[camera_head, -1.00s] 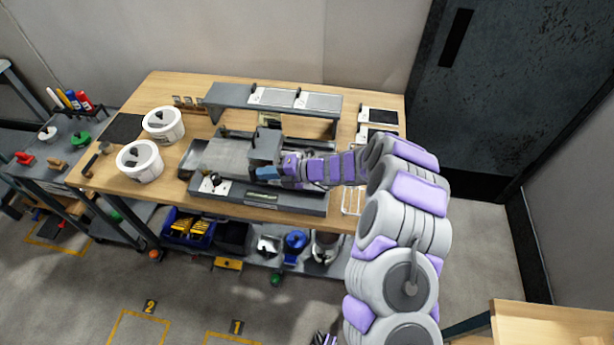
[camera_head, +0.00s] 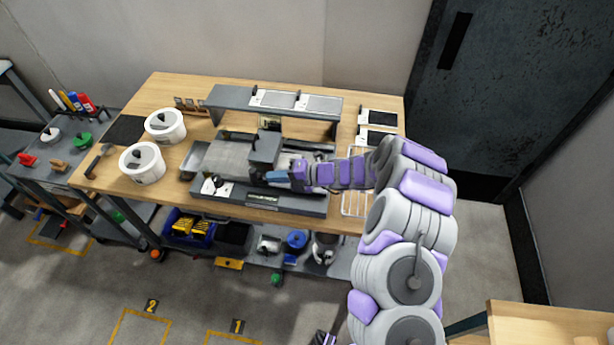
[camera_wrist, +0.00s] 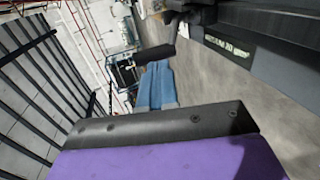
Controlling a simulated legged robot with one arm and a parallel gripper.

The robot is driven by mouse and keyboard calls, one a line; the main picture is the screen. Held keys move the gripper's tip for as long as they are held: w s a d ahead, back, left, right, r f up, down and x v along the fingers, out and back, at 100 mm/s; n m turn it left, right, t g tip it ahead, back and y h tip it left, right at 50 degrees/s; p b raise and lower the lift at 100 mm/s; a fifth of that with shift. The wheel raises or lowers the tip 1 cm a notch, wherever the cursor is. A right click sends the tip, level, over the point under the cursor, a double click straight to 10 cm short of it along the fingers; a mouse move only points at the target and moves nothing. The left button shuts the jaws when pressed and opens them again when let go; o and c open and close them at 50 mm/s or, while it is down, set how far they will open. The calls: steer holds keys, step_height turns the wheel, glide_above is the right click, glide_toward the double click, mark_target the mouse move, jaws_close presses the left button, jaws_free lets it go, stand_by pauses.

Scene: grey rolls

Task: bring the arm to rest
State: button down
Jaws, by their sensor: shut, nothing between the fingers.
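My arm reaches from the lower right of the head view over the right part of the workbench. My gripper (camera_head: 278,175), with blue fingers, is at the front of the grey machine (camera_head: 232,160), close to its dark block (camera_head: 265,148). In the wrist view the blue fingers of my gripper (camera_wrist: 157,72) are together with nothing between them. A dark cylindrical handle (camera_wrist: 153,55) shows right by the fingertips; I cannot tell whether they touch.
Two white tubs (camera_head: 142,162) stand on the bench's left. A grey raised shelf (camera_head: 272,100) spans the back. A cart (camera_head: 62,150) stands at the left, a dark door (camera_head: 510,90) at the right. Floor in front is open.

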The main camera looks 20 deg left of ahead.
steer(key=shift+w+d, duration=0.15)
steer(key=shift+d, duration=0.4)
steer(key=s+d+r+n+g+h, duration=0.1)
steer(key=s+d+r+n+h, duration=0.1)
steer(key=s+d+r+n, duration=0.55)
steer(key=s+d+r+n+g+h, duration=0.2)
steer(key=s+d+r+n, duration=0.15)
steer(key=r+n, duration=0.75)
steer(key=s+d+r+n+t+h, duration=0.1)
steer(key=s+d+n+h, duration=0.2)
steer(key=d, duration=0.8)
steer(key=s+d+r+n+t+h, duration=0.2)
steer(key=s+d+n, duration=0.4)
steer(key=s+d, duration=0.3)
steer(key=s+d+r+n+t+h, duration=0.1)
steer(key=s+d+n+h, duration=0.4)
steer(key=d, duration=0.8)
steer(key=shift+s+d+r+n+t, duration=0.15)
steer(key=shift+s+d+n+t, duration=0.2)
steer(key=shift+s, duration=0.75)
steer(key=shift+a, duration=0.15)
